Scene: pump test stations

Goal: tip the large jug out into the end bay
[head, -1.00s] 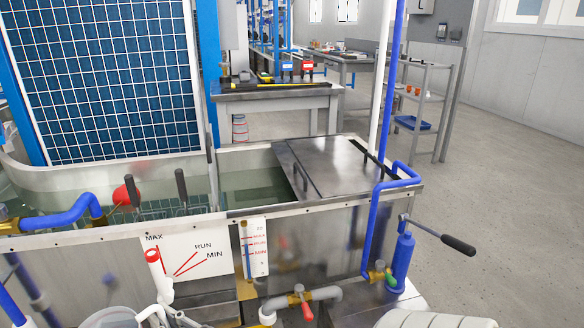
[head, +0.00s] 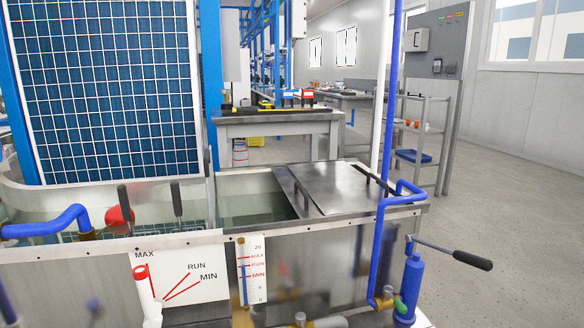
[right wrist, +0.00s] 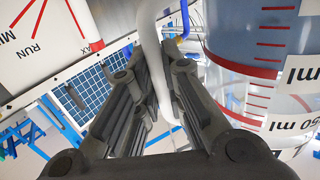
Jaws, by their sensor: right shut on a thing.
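In the right wrist view my right gripper (right wrist: 152,72) is shut on the smooth white handle (right wrist: 149,35) of the large jug. The clear jug (right wrist: 248,50), with red graduation marks and "ml" lettering, is close beside the fingers on the right of that picture; only part of it shows. Neither the jug nor a gripper shows in the head view. The end bay (head: 252,196) appears to be the open section of the steel tank, between the divider and the metal lid, with greenish liquid inside. My left gripper is out of view.
A flat metal lid (head: 338,187) with handles covers the tank's right part. A blue pipe (head: 381,235) and a pump with a black-gripped lever (head: 464,260) stand at its right. A MAX/RUN/MIN plate (head: 180,272) and level gauge (head: 252,268) are on the front. Floor at right is clear.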

